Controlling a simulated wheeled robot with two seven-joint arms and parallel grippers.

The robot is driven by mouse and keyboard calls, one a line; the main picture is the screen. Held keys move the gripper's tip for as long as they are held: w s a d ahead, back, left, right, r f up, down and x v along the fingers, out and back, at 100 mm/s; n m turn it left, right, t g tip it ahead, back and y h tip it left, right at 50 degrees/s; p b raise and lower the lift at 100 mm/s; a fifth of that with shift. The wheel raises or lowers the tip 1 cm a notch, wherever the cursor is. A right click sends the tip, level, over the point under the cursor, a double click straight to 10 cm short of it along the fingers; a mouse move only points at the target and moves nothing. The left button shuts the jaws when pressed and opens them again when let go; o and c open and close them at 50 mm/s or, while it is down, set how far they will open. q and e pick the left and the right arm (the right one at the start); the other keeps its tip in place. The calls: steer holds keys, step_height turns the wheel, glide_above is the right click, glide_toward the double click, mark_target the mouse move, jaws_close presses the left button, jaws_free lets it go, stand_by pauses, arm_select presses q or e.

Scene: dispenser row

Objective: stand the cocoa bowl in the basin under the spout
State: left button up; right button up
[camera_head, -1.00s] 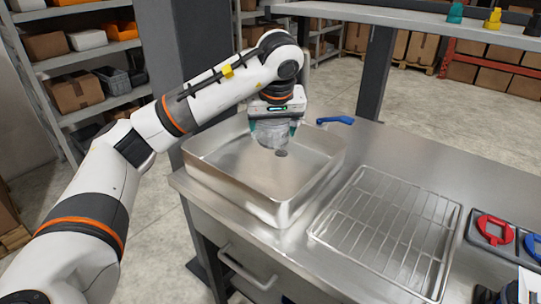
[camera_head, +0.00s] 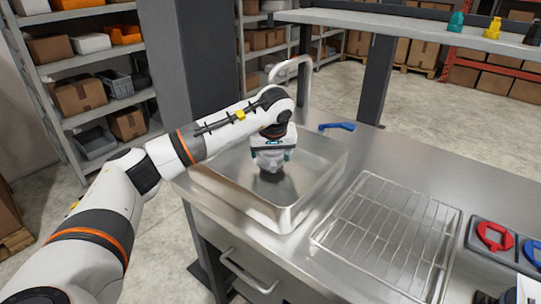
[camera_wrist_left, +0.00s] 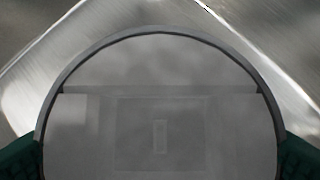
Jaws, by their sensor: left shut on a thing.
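The bowl (camera_head: 269,164) is pale grey and round, and its wide rim and inside fill the left wrist view (camera_wrist_left: 160,75). My left gripper (camera_head: 270,152) is shut on it, with a teal finger at each side. The steel basin (camera_head: 232,200) is set at the left end of the counter. The bowl is upright, low inside the basin walls toward the back; I cannot tell whether it touches the floor. The curved metal spout (camera_head: 291,64) rises behind the basin, partly hidden by my arm.
A blue lever (camera_head: 337,126) stands behind the basin's back right corner. A wire rack (camera_head: 385,235) lies right of the basin, with red (camera_head: 495,236) and blue rings farther right. A raised shelf (camera_head: 420,32) runs along the back. The basin's front is clear.

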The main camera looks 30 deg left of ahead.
arm_select(q)
steer(key=shift+w+a+f, duration=0.25)
steer(key=shift+f, duration=0.35)
steer(key=shift+f, duration=0.1)
steer(key=o, duration=1)
steer(key=shift+d+r, duration=0.15)
steer(key=shift+r, duration=0.35)
steer(key=v, duration=1.1)
steer(key=shift+s, duration=0.15)
